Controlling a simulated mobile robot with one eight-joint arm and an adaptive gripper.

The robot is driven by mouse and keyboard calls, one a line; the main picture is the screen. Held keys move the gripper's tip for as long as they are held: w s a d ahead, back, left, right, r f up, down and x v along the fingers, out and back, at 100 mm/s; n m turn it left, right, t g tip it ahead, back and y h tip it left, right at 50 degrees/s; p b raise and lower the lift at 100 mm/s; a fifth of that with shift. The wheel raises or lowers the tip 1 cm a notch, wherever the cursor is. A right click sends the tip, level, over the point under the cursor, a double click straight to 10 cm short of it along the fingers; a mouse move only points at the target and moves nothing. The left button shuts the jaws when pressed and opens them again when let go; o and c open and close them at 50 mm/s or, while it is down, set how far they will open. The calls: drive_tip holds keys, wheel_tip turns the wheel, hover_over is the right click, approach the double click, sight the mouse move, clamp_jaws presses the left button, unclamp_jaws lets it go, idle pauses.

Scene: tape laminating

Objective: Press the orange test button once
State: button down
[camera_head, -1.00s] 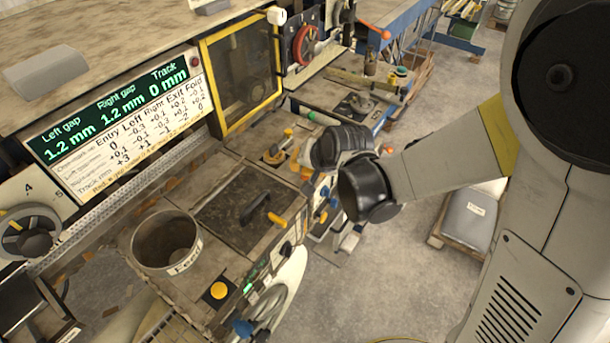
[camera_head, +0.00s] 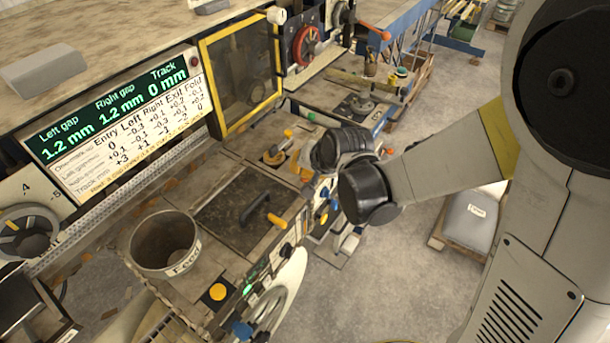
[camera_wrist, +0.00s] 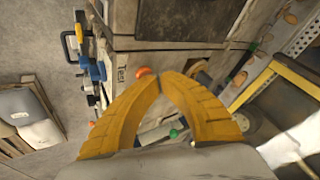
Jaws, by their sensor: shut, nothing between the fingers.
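An orange-yellow round button (camera_head: 218,291) sits on a dark square base at the machine's front edge, right of the bucket. Several other orange parts show, so I cannot be sure which is the test button. In the wrist view, an orange-red knob (camera_wrist: 143,71) shows just beside the left fingertip, and another orange part (camera_wrist: 240,78) lies to the right. My gripper (camera_wrist: 164,77) is shut and empty, its yellow fingertips together. In the head view, my wrist mostly hides the fingers; they are over the far end of the machine, well away from the round button.
A grey bucket (camera_head: 165,243) stands on the machine left of a dark panel with a black handle (camera_head: 254,210). A gap display (camera_head: 120,125) and a yellow-framed guard (camera_head: 241,73) rise behind. Open floor (camera_head: 370,295) lies right.

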drive_tip(key=shift+r+p, duration=0.6)
drive_tip(key=shift+r, duration=0.3)
drive_tip(key=shift+r+p, duration=1.9)
drive_tip(key=shift+r, duration=0.65)
drive_tip(key=shift+f, duration=0.1)
drive_tip(key=shift+d, duration=0.15)
drive_tip(key=s+d+f+n+h+b, duration=0.1)
drive_tip(key=s+d+f+b, duration=0.2)
drive_tip(key=s+d+b, duration=0.5)
drive_tip(key=s+d+f+n+h+b, duration=0.2)
drive_tip(key=s+d+f+b, duration=0.1)
drive_tip(key=s+d+b, duration=0.5)
drive_tip(key=s+b, duration=0.1)
drive_tip(key=s, duration=0.1)
drive_tip(key=shift+s+t, duration=0.3)
